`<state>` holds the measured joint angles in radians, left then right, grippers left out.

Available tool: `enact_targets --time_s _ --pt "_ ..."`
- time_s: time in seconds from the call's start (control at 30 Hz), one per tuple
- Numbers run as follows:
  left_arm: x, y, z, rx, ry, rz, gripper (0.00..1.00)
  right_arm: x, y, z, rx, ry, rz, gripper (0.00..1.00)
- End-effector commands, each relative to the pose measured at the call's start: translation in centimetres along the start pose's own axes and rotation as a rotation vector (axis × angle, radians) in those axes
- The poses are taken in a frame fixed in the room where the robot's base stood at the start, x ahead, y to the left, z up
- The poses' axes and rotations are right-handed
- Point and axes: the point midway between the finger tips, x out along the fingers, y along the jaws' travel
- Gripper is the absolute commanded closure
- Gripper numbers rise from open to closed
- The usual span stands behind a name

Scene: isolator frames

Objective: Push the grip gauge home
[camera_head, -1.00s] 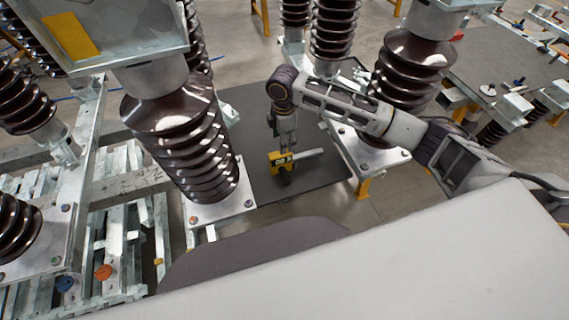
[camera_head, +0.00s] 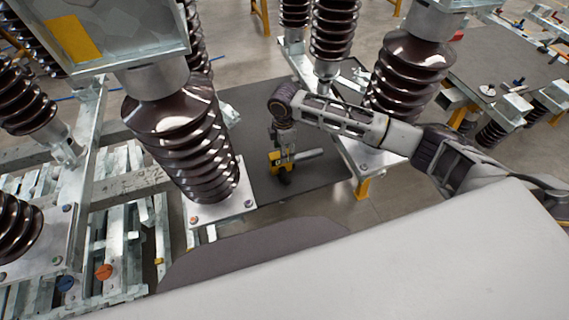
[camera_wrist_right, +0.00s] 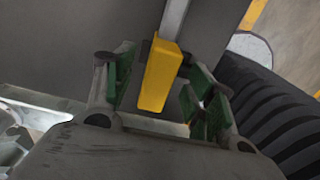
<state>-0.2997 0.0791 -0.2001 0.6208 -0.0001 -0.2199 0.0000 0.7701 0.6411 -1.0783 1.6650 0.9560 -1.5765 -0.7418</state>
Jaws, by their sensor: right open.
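The grip gauge is the yellow device (camera_head: 275,161) with a grey bar (camera_head: 309,155) sticking out to the right, over the dark mat in the middle of the head view. My right gripper (camera_head: 284,152) reaches down over it. In the right wrist view, a yellow block of the gauge (camera_wrist_right: 159,77) with a grey bar above it lies between the two green-padded fingers of my right gripper (camera_wrist_right: 160,68). The fingers are open, with a gap visible on both sides of the block. The gauge's lower end is hard to make out. My left gripper is not in view.
A large brown ribbed insulator (camera_head: 183,135) on a metal base stands left of the gauge. Another insulator (camera_head: 405,75) stands right, behind my right arm. A dark mat (camera_head: 315,185) covers the floor between them. Galvanised steel frames (camera_head: 125,210) fill the lower left.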

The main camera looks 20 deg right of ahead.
Motion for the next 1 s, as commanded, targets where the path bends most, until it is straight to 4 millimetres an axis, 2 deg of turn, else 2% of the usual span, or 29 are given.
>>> enact_targets --time_s 0.3,0.8,0.87,1.0 --pt "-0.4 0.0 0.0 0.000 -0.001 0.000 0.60 3.1 -0.2 0.0 -0.001 -0.001 0.000 0.45" --pt "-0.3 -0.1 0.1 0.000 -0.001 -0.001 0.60 3.3 -0.1 0.0 -0.001 -0.001 0.001 0.45" --pt "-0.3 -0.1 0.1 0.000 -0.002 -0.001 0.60 3.3 -0.1 0.0 -0.002 -0.001 0.001 0.50" --pt "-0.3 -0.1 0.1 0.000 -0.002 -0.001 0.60 3.3 -0.1 0.0 -0.001 -0.001 0.001 0.68"
